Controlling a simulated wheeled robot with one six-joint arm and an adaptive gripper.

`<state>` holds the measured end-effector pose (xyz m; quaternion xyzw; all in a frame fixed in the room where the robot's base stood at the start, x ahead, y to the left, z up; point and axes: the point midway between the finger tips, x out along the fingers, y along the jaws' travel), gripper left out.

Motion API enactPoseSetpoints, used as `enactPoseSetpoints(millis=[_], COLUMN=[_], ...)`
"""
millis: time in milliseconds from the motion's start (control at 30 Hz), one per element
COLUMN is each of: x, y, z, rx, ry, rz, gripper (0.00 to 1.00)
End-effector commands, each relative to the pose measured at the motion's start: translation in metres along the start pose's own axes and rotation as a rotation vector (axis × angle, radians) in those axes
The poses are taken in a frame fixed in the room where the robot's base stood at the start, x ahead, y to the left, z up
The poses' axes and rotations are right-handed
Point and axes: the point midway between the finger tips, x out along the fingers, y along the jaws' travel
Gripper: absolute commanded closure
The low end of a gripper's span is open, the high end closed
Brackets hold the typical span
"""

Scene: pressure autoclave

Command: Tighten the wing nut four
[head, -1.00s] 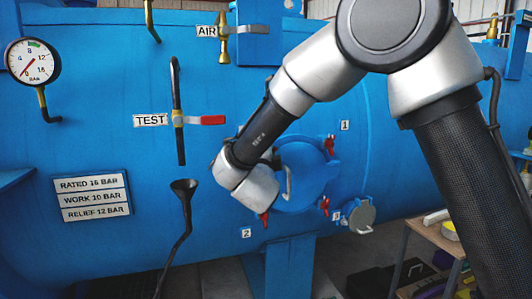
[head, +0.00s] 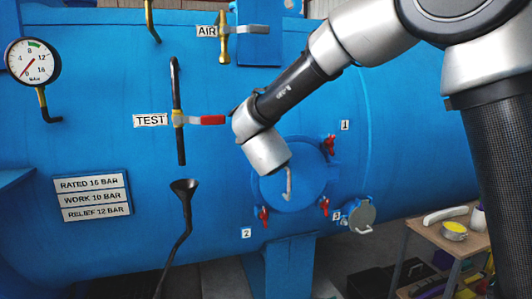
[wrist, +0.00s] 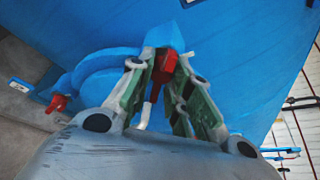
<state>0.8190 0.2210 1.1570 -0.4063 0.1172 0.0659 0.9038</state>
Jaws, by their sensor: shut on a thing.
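A round blue door (head: 305,180) is on the side of the blue pressure vessel, with a pale handle (head: 289,185). Red wing nuts show at its upper right (head: 330,144), lower left (head: 263,217) and lower right (head: 325,206). In the head view my arm's end covers the door's upper left, hiding the gripper and any nut or label there. In the wrist view my gripper (wrist: 164,65) is shut on a red wing nut (wrist: 165,62). Another red wing nut (wrist: 58,102) shows to the left. That the held nut is number four cannot be read.
A red-handled TEST valve (head: 205,120) and a black funnel pipe (head: 184,187) stand left of the door. A small round port (head: 362,215) is beside label 3. A wooden table (head: 440,238) with items stands at the lower right.

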Motion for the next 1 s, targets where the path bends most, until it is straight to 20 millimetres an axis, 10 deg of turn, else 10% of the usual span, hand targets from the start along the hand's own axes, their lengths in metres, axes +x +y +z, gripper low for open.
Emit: enactPoseSetpoints(millis=[1000], x=[0.0000], y=[0.0018], z=[-0.0022], rx=[0.713], ry=[0.005], rz=[0.298], gripper=[1.00])
